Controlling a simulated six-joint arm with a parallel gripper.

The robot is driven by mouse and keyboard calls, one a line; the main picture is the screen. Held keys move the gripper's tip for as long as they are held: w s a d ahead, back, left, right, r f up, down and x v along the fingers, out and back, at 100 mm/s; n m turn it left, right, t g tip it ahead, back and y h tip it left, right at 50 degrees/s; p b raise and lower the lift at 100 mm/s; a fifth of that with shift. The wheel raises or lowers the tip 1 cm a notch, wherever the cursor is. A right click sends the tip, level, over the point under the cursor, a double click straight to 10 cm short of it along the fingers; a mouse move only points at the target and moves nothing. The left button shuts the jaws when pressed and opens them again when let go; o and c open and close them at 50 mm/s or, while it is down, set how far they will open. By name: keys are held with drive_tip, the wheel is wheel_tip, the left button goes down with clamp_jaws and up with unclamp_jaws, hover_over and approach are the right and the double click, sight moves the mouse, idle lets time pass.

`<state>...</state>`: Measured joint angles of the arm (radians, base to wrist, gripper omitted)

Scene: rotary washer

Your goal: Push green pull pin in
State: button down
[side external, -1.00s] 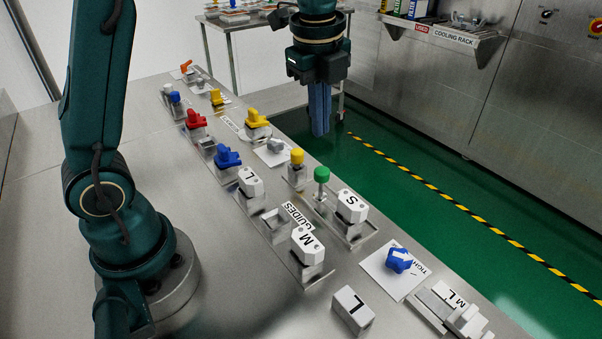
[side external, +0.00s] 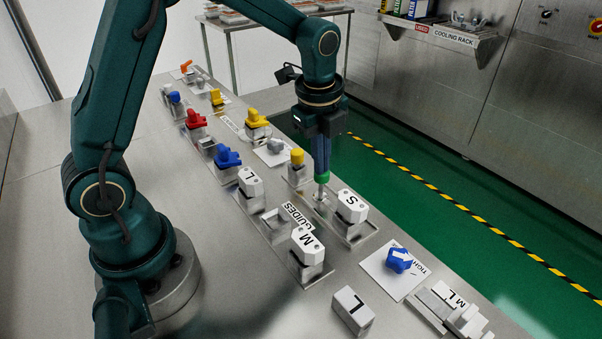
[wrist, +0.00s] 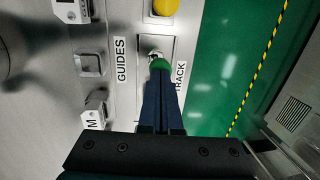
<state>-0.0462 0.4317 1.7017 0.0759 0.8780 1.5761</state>
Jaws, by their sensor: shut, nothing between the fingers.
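The green pull pin (side external: 322,178) stands upright on a metal holder (side external: 320,198) beside the white S block (side external: 350,207). My gripper (side external: 322,170) points down directly above the pin, its fingers shut with nothing between them. The fingertips look to be at or touching the top of the green knob and hide part of it. In the wrist view the green knob (wrist: 160,65) shows just beyond the shut fingertips (wrist: 160,76). How far the pin sits in its holder is hard to tell.
A yellow-capped pin (side external: 297,158) stands close on the left of the green one. White L (side external: 251,185) and M (side external: 307,245) blocks stand nearer my base, beside the GUIDES label. A blue knob (side external: 399,260) sits at front right. Bare table lies to the left.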

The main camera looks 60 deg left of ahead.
drive_tip(key=shift+f, duration=1.1)
drive_tip(key=s+d+r+t, duration=0.1)
drive_tip(key=s+r, duration=0.2)
drive_tip(key=r, duration=0.6)
drive_tip(key=s+r+t, duration=0.1)
drive_tip(key=s+r, duration=0.2)
drive_tip(key=r, duration=0.6)
drive_tip(key=s+d+f+n+t, duration=0.1)
drive_tip(key=s+f+n, duration=0.6)
drive_tip(key=n, duration=1.1)
drive_tip(key=s+t, duration=0.1)
drive_tip(key=s, duration=0.2)
drive_tip(key=shift+d+f+h, duration=0.25)
drive_tip(key=shift+d+h, duration=0.15)
